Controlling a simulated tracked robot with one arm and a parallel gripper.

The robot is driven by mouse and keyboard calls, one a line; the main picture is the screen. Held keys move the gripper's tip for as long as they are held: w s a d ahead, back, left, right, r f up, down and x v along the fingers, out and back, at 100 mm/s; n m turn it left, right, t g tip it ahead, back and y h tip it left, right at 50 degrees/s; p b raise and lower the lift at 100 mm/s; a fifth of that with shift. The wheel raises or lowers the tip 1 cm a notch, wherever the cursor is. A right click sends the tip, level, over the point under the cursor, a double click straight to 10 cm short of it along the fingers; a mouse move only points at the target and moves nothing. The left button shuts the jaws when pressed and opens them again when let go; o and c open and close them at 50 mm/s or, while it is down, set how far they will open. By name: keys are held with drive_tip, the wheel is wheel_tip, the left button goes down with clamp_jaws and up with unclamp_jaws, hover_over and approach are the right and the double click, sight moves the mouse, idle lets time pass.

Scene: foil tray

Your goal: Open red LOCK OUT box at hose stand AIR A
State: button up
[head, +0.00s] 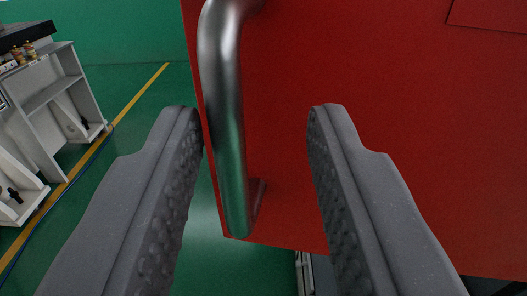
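The red box door (370,110) fills the right and upper part of the head view. My gripper (252,112) is open, with one grey ridged finger on each side of the handle in the picture. The left finger's tip is close to the bar, and a wider gap separates the bar from the right finger. I cannot tell whether the left finger touches it. No lettering shows on the red surface.
A yellow line (115,118) and a dark blue hose or cable run along the green floor (140,100). Open floor lies between the shelf and the box.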

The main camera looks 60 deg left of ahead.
drive_tip(key=p+v, duration=0.7)
drive_tip(key=v, duration=0.6)
drive_tip(key=shift+d, duration=0.35)
drive_tip(key=shift+s+f, duration=0.1)
